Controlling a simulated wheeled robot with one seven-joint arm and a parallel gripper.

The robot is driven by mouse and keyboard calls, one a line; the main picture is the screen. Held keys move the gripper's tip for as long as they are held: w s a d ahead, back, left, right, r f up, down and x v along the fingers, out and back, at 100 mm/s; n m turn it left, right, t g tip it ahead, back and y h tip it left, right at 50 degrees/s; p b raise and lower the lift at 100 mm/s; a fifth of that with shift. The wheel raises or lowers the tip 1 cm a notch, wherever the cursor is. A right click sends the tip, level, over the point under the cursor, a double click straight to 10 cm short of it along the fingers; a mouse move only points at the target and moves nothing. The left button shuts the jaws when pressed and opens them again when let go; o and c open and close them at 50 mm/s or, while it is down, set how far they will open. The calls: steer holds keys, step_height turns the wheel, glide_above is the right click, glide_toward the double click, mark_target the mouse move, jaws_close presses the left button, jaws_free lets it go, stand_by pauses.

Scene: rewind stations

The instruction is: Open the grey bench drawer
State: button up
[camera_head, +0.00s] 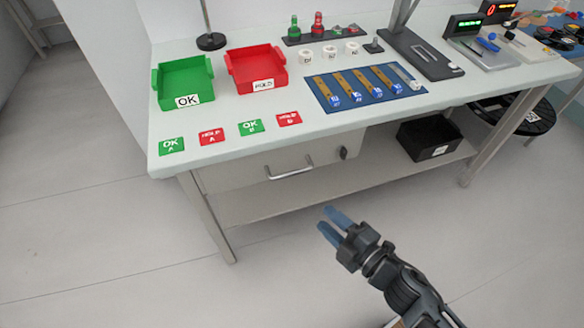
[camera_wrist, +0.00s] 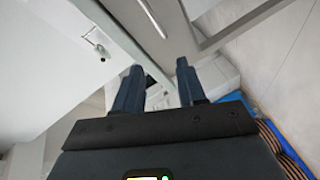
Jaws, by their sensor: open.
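The grey bench drawer (camera_head: 240,172) sits under the left part of the bench top, in the head view. It looks shut. Its silver bar handle (camera_head: 290,173) is on the front face, and a dark lock or knob (camera_head: 343,153) is at its right end. My gripper (camera_head: 330,222) is open and empty, in front of and below the handle, apart from it. In the wrist view, the two blue fingers (camera_wrist: 158,85) are spread. A bright bar at the top, probably the handle (camera_wrist: 152,17), shows beyond them.
The bench top (camera_head: 225,110) holds a green OK tray (camera_head: 183,102), a red HOLD tray (camera_head: 237,84), label cards and a blue mat (camera_head: 343,102). A black bin (camera_head: 411,149) stands on the lower shelf (camera_head: 270,205). The bench leg (camera_head: 207,220) is left of the drawer. Floor in front is clear.

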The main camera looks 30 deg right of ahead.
mark_target(294, 175)
steer(key=shift+w+d+f+n+g+y, duration=0.1)
steer(key=shift+w+d+f+n, duration=0.4)
steer(key=shift+w, duration=2.55)
steer(key=shift+w+d+f+n+g+y, duration=0.1)
steer(key=shift+w+f+n, duration=0.6)
steer(key=shift+w, duration=2.35)
steer(key=shift+w+d+f+n+g+y, duration=0.2)
steer(key=shift+w+n, duration=0.8)
steer(key=shift+w, duration=2.05)
steer(key=shift+d, duration=0.1)
jaws_close()
